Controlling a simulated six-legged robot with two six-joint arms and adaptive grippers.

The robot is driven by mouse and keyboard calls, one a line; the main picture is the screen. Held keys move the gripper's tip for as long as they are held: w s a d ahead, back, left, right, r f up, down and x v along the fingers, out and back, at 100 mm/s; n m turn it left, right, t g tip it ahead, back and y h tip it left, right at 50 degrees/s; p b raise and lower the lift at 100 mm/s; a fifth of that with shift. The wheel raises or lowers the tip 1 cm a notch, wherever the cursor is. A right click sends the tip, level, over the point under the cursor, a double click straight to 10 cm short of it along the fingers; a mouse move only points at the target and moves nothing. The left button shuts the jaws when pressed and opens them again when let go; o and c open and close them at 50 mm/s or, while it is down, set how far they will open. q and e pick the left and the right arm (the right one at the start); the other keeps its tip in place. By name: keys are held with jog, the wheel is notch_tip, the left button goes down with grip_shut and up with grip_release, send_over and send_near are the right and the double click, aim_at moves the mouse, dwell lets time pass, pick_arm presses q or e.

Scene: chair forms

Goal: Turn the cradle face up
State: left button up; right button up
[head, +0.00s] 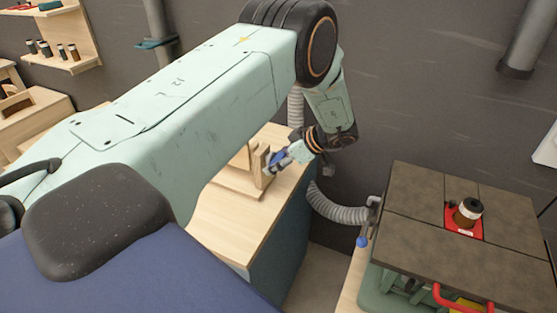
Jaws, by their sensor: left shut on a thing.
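A light wooden piece that looks like the cradle (258,167) stands on the pale wooden bench top (222,232), partly hidden behind my left arm. It has an upright part and a flat board (238,184) under or beside it; I cannot tell which way its face points. My left gripper (273,163) reaches in from the right side of the piece, with its blue-tipped fingers shut on the upright part's edge. My right gripper is not in view.
A machine table (415,205) with a dark jar (468,212) on a red plate stands at the right. A grey hose (340,212) runs between it and the bench. Wall shelves (75,62) with small jars are at the upper left. The bench front is clear.

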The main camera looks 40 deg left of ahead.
pick_arm(q)
jog(key=shift+s+f, duration=0.1)
dwell(0.5)
jog(key=o, duration=1.7)
jog(key=v, duration=1.2)
jog(key=shift+w+a, duration=0.1)
jog(key=shift+w, duration=0.1)
jog(key=x, duration=1.2)
jog(key=shift+s, duration=0.1)
